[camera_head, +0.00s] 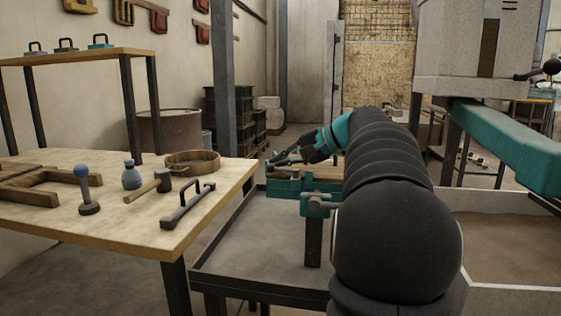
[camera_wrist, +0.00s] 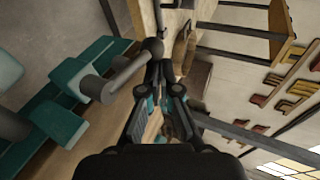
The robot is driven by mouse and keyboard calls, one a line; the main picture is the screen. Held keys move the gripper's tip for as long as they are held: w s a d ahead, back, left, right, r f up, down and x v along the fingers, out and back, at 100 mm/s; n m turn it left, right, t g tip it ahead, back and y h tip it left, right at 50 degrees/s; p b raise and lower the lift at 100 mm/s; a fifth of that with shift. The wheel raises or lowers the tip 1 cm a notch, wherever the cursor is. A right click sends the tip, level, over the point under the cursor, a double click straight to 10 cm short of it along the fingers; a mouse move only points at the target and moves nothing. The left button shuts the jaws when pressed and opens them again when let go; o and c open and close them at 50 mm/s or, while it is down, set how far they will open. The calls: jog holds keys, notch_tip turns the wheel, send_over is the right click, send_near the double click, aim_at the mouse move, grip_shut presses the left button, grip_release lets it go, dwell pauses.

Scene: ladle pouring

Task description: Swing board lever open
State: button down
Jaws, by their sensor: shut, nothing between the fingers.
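A teal fixture (camera_head: 292,187) stands ahead, with a light wooden board (camera_head: 322,172) beside it. A teal block with a grey cylinder (camera_head: 318,203) is at its near end. In the wrist view, a lever (camera_wrist: 124,73) runs from a grey cylinder (camera_wrist: 94,85) to a dark ball knob (camera_wrist: 153,46). My gripper (camera_head: 272,160) is low over the far side of the fixture in the head view. In the wrist view, my gripper (camera_wrist: 162,64) is shut and empty, its tips close to the knob. Contact with the lever cannot be told. My arm hides part of the fixture.
A wooden table (camera_head: 150,228) at left holds a black-handled tool (camera_head: 187,207), a round wooden ring (camera_head: 192,162), a mallet (camera_head: 149,188) and a blue bottle (camera_head: 131,175). A sand-filled bin (camera_head: 510,245) is at right. A teal beam (camera_head: 510,150) juts in there.

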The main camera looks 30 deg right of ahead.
dwell(0.3)
jog(key=shift+d+r, duration=0.15)
jog(key=shift+d, duration=0.05)
jog(key=d, duration=0.2)
jog(key=d+p, duration=0.1)
jog(key=d, duration=0.1)
jog(key=shift+w+r, duration=0.1)
jog(key=shift+r, duration=0.1)
jog(key=d+r, duration=0.1)
jog(key=d, duration=0.1)
jog(key=d+r, duration=0.1)
jog(key=d, duration=0.1)
jog(key=d+r, duration=0.1)
jog(key=d, duration=0.2)
jog(key=shift+w+r, duration=0.15)
jog(key=shift+r, duration=0.25)
jog(key=shift+d+r, duration=0.45)
jog(key=shift+d, duration=0.25)
